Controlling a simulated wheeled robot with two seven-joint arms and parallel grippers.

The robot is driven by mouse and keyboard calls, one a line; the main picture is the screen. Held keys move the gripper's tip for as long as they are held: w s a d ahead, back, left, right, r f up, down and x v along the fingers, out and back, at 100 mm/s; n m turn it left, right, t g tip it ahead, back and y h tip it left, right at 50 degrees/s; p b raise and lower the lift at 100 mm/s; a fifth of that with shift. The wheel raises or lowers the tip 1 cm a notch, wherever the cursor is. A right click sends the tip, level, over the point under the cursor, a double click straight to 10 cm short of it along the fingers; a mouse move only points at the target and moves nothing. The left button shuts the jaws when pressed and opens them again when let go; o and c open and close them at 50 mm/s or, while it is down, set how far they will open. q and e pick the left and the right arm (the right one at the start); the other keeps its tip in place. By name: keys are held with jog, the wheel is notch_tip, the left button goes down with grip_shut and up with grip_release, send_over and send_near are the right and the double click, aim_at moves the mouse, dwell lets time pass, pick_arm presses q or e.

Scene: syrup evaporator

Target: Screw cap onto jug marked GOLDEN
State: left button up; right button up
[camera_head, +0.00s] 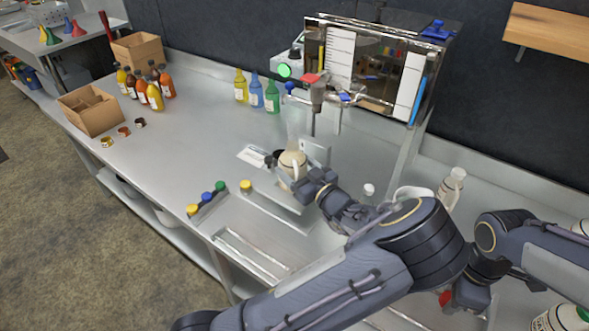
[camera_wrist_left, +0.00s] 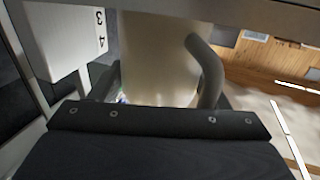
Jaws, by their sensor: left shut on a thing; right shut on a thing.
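A cream jug (camera_head: 291,164) with a handle stands upright near the middle of the bench, below the tap. My left gripper (camera_head: 297,182) is shut on it; the jug's pale side and handle fill the left wrist view (camera_wrist_left: 158,60). Its mouth is not clear and I cannot read any GOLDEN marking. My right gripper (camera_head: 450,298) is at the lower right, shut on a small red thing, partly hidden by my arm.
The steel evaporator (camera_head: 375,65) with a red-handled tap (camera_head: 315,82) stands behind the jug. Coloured bottles (camera_head: 257,92) stand at the back. Open cardboard boxes (camera_head: 92,110) and more bottles are at the left. White jugs (camera_head: 452,185) stand at the right.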

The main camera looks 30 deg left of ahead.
pick_arm(q)
jog(key=shift+r, duration=0.15)
jog(key=shift+r, duration=0.55)
pick_arm(e)
jog(key=shift+r, duration=0.1)
jog(key=shift+r+p, duration=0.7)
jog(key=shift+p, duration=0.05)
pick_arm(q)
jog(key=s+d+r, duration=0.9)
jog(key=d+r, duration=0.1)
jog(key=r, duration=0.1)
jog(key=shift+s+r+p, duration=0.35)
jog(key=shift+s, duration=0.05)
pick_arm(e)
jog(key=shift+r, duration=0.35)
pick_arm(q)
jog(key=shift+w, duration=0.1)
